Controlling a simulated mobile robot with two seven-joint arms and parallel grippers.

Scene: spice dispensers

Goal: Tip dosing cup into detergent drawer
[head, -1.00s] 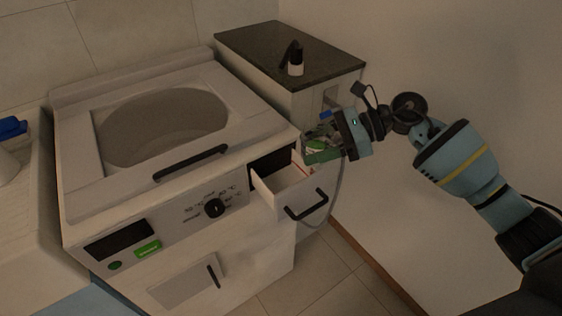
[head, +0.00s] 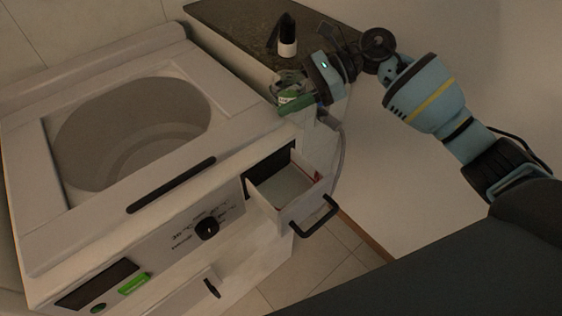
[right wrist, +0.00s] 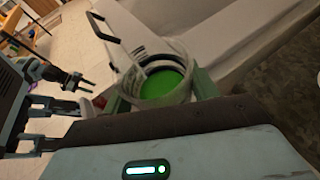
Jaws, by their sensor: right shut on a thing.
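The dosing cup (head: 287,86) is clear, with bright green liquid inside; it also shows in the right wrist view (right wrist: 165,85). My right gripper (head: 297,101) is shut on the cup, its green fingers on either side of it. The drawer is pulled out, with a pale inside and a black handle. The drawer also shows in the right wrist view (right wrist: 128,30). Dark jaws at the left of the right wrist view look like my left gripper (right wrist: 68,108); its opening is unclear.
The white washing machine (head: 80,235) has an open round tub on top and a black handle bar (head: 170,186). A dark counter (head: 225,28) behind carries a black and white bottle (head: 287,38). A wall stands on the right.

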